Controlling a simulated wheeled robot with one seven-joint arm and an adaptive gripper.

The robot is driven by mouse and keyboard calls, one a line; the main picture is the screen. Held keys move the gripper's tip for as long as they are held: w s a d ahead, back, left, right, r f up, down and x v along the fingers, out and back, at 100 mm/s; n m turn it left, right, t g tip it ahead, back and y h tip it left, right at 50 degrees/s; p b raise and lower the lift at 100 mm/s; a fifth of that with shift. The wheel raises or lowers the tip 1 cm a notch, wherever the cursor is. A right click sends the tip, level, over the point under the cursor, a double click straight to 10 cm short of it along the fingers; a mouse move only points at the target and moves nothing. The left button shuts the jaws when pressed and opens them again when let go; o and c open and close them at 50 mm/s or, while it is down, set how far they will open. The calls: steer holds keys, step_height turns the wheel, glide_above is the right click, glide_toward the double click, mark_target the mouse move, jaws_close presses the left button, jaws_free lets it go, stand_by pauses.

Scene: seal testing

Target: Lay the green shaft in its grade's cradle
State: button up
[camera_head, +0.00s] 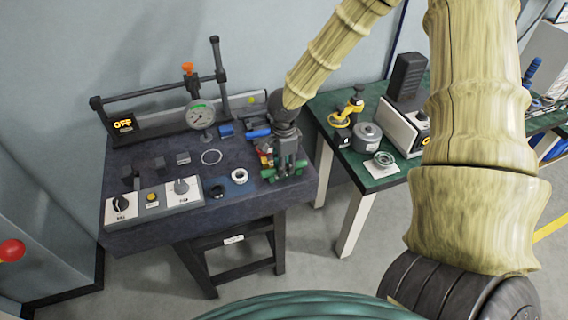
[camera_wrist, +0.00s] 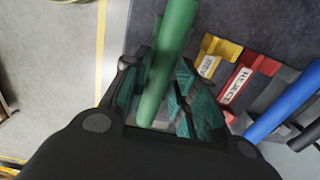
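My gripper (camera_head: 288,168) is at the right end of the dark test bench. In the wrist view its teal fingers (camera_wrist: 160,92) are shut on the green shaft (camera_wrist: 170,45), which runs lengthwise between them. In the head view, green ends of the shaft (camera_head: 268,174) show on either side of the gripper, low near the bench's front right edge. A red cradle (camera_wrist: 247,85) labelled REJECT and a yellow cradle (camera_wrist: 217,60) with a label I cannot read lie to the right of the shaft in the wrist view. The gripper partly hides the cradles in the head view.
A blue shaft (camera_wrist: 290,102) lies beside the red cradle. A green-topped table (camera_head: 365,177) stands to the right, across a gap.

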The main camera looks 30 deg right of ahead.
steer(key=shift+o, duration=1.1)
step_height(320, 180, up, 12)
stand_by(0.5)
